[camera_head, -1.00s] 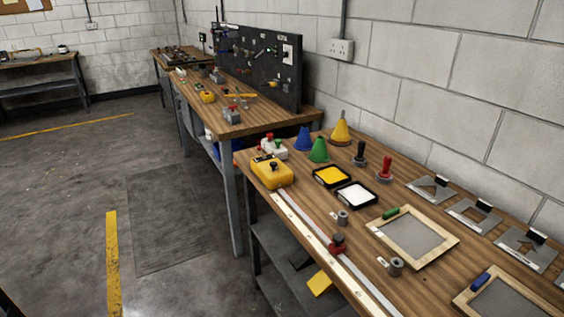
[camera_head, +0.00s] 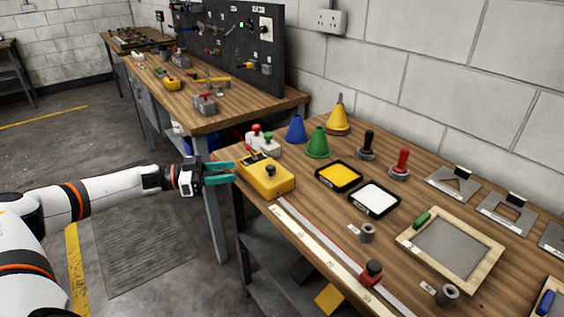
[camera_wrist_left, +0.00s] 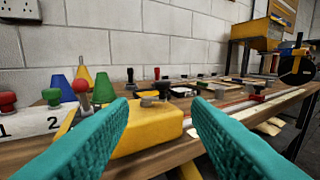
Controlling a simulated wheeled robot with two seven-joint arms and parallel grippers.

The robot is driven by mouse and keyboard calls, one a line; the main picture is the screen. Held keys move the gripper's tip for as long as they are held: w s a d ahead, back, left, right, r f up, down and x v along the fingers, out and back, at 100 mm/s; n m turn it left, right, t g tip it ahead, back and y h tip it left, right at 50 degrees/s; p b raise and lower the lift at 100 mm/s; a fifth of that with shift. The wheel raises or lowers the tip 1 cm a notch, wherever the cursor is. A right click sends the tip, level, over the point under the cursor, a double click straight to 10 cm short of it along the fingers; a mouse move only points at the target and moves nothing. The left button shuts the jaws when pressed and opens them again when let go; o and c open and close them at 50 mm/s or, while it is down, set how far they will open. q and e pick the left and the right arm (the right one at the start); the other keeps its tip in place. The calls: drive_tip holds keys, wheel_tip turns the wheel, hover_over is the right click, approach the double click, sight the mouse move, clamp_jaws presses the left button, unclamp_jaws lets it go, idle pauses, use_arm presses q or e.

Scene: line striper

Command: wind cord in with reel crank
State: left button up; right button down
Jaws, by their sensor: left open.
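The yellow reel box (camera_head: 264,180) sits at the near left corner of the bench, with a dark round knob (camera_head: 270,170) on top. In the left wrist view the box (camera_wrist_left: 150,132) lies ahead between the fingers, with its knob (camera_wrist_left: 163,88) above. My left gripper (camera_head: 234,172) is open, its teal fingers pointing at the box's left side; nothing is seen held. In the left wrist view the gripper (camera_wrist_left: 160,105) frames the box; contact cannot be told. The cord itself is not clearly distinguishable. My right gripper is not in view.
A white button box (camera_head: 263,146) and blue (camera_head: 296,129), green (camera_head: 317,143) and yellow (camera_head: 338,117) cones stand behind the reel box. Two ink pads (camera_head: 373,198) lie to its right. A long rule (camera_head: 325,247) with a red clamp (camera_head: 371,272) runs along the front edge.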

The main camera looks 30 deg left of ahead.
sight(271, 166)
use_arm(q)
drive_tip(key=p+x, duration=0.1)
drive_tip(key=x, duration=0.4)
drive_tip(key=p+x, duration=0.2)
drive_tip(key=x, duration=0.4)
drive_tip(key=shift+d+r, duration=0.25)
drive_tip(key=shift+d, duration=0.1)
drive_tip(key=shift+w+d, duration=0.1)
drive_tip(key=shift+d, duration=0.05)
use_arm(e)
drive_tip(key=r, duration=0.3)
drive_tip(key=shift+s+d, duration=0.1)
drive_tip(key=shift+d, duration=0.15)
use_arm(q)
drive_tip(key=shift+c, duration=0.5)
clamp_jaws()
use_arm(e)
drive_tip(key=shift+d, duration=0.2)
